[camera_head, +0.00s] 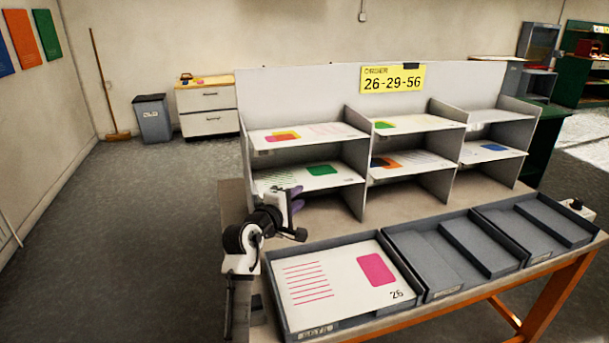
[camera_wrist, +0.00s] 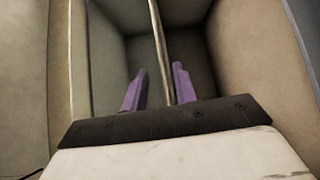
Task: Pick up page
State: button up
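A white page (camera_head: 292,177) with a green patch and green lines lies on the lower left shelf of the rack. My gripper (camera_head: 296,197) is at the front edge of that shelf, near its left end. In the wrist view my gripper (camera_wrist: 160,74) has its two purple fingers apart, one on each side of a thin edge (camera_wrist: 156,30) seen end-on. I cannot tell whether that edge is the page, the shelf board or both. A page marked 26 (camera_head: 335,277), with a pink patch and pink lines, lies in the left tray (camera_head: 277,303).
Other pages lie on the upper left shelf (camera_head: 300,143), the middle shelves and the right shelves. The middle tray (camera_head: 424,268) and right tray (camera_head: 548,222) are empty. A yellow sign (camera_head: 392,78) reads 26-29-56. Upright dividers (camera_head: 355,185) separate the shelf columns.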

aim_at(305, 190)
jog(key=p+x, duration=0.1)
jog(key=x, duration=0.4)
jog(key=shift+w, duration=0.2)
grip_shut()
